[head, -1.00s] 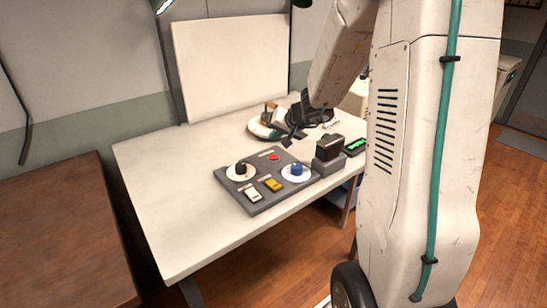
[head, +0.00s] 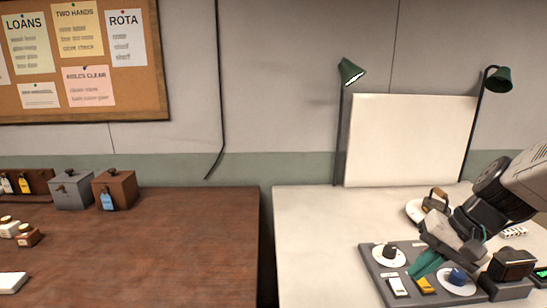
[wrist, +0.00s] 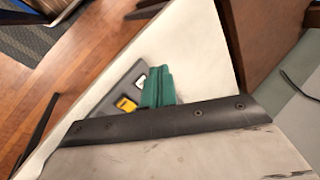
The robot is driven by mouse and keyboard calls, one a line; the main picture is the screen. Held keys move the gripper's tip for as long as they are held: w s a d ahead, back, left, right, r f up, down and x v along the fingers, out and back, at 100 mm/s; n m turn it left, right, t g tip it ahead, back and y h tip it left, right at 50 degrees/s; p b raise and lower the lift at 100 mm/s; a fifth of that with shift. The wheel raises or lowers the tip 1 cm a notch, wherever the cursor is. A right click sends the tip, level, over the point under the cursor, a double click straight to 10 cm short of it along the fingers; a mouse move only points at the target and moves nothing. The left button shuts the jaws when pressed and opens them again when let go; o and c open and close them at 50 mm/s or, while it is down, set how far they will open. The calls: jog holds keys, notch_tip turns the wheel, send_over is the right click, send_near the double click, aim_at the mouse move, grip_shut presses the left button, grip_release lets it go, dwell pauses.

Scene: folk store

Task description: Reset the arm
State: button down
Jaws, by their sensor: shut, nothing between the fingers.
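My gripper (head: 426,264) has teal fingers, shut with nothing between them. In the head view it appears in front of the grey control panel (head: 373,272) on the pale table, pointing down and left. Its height above the panel is hard to judge. My arm reaches in from the right edge. In the wrist view the teal fingers (wrist: 158,88) are together, with part of the panel (wrist: 112,96) beside them. The panel carries a black knob (head: 389,251), a blue knob (head: 457,276), a white switch (head: 397,286) and a yellow switch (head: 424,285).
A dark box (head: 512,264) stands right of the panel, and a white plate (head: 414,209) with a brown-handled object lies behind. A white board (head: 410,135) and green lamps (head: 351,72) stand at the back. A brown table (head: 150,245) on the left holds small boxes.

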jog(key=s+a+r+n+h, duration=0.1)
jog(key=s+r+n+h, duration=0.1)
jog(key=s, duration=0.5)
jog(key=s+r+n+h, duration=0.2)
jog(key=s+r+h, duration=0.1)
jog(key=s, duration=0.5)
jog(key=shift+a+r, duration=0.4)
jog(key=shift+r, duration=0.25)
dwell(1.3)
